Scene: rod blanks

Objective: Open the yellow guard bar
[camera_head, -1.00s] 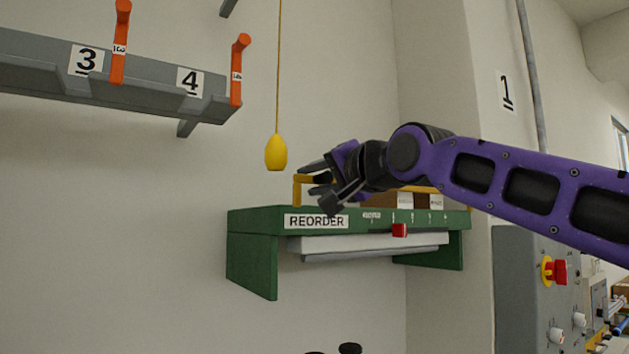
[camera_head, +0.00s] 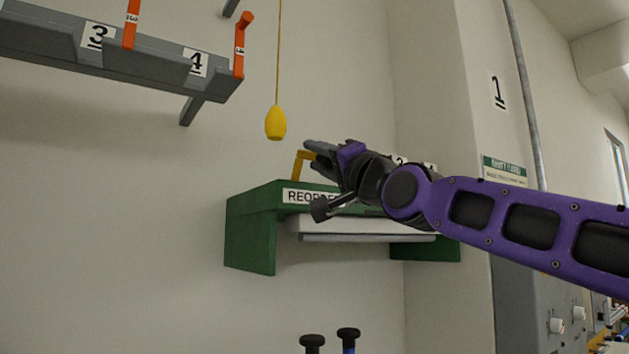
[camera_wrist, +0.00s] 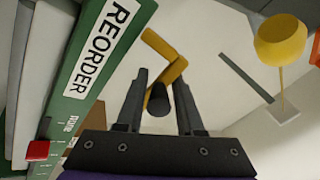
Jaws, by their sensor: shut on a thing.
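The yellow guard bar (camera_head: 300,164) stands at the left end of the green REORDER shelf (camera_head: 250,232), its visible leg leaning slightly. The arm hides the rest of it. My gripper (camera_head: 318,155) is at the bar's near corner. In the wrist view, the yellow bar (camera_wrist: 163,47) bends past the fingertips, and a dark cylindrical grip (camera_wrist: 158,102) lies between the two fingers of my gripper (camera_wrist: 160,82). The gripper is shut on the bar at this grip.
A yellow pull weight (camera_head: 276,123) hangs on a cord just left of the gripper. A grey rack (camera_head: 150,70) with orange pegs is at the upper left. A red slider (camera_wrist: 38,150) is on the shelf front. Two dark-topped posts (camera_head: 348,334) stand below.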

